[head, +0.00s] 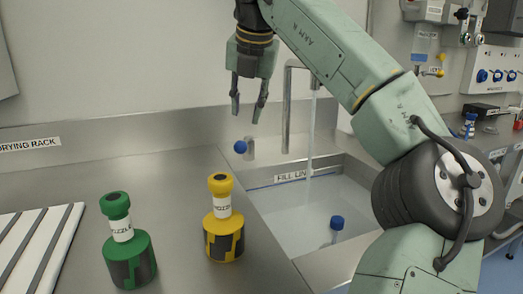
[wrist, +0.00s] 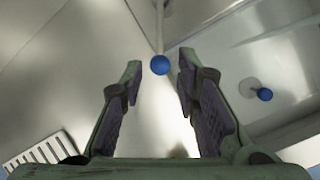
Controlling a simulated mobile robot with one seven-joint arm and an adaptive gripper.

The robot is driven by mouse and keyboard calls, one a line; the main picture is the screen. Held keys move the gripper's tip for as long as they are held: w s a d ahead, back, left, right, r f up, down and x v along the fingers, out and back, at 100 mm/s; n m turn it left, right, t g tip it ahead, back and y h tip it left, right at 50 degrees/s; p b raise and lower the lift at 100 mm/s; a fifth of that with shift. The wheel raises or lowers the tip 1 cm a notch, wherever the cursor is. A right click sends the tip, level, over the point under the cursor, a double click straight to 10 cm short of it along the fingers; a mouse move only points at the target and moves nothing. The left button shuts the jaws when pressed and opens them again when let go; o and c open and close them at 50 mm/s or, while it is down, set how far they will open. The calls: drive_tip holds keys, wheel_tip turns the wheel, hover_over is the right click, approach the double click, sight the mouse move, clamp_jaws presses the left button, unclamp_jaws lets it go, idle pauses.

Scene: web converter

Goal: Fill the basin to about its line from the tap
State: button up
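The metal basin (head: 325,262) is sunk in the counter, with a "FILL LINE" label (head: 293,176) and a blue line on its back wall. Pale water (head: 290,212) lies in it; its surface looks close below the line, but the exact gap is hard to judge. The tap (head: 287,100) is a tall bent pipe, and a thin stream (head: 311,130) falls from it into the basin. A blue-ended tap handle (head: 240,147) sticks out near its foot. My gripper (head: 248,112) is open and empty above the handle. In the wrist view, the handle's blue knob (wrist: 160,65) shows between the fingertips.
A blue-topped piece (head: 337,222) stands in the basin. A green nozzle bottle (head: 127,245) and a yellow one (head: 223,225) stand on the counter left of the basin. A slatted drying rack (head: 40,245) lies at far left. Counter behind the bottles is clear.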

drive_tip(key=b+x, duration=0.1)
drive_tip(key=x, duration=0.8)
drive_tip(key=shift+w+f, duration=0.15)
drive_tip(key=shift+f, duration=0.2)
drive_tip(key=shift+c, duration=0.6)
clamp_jaws()
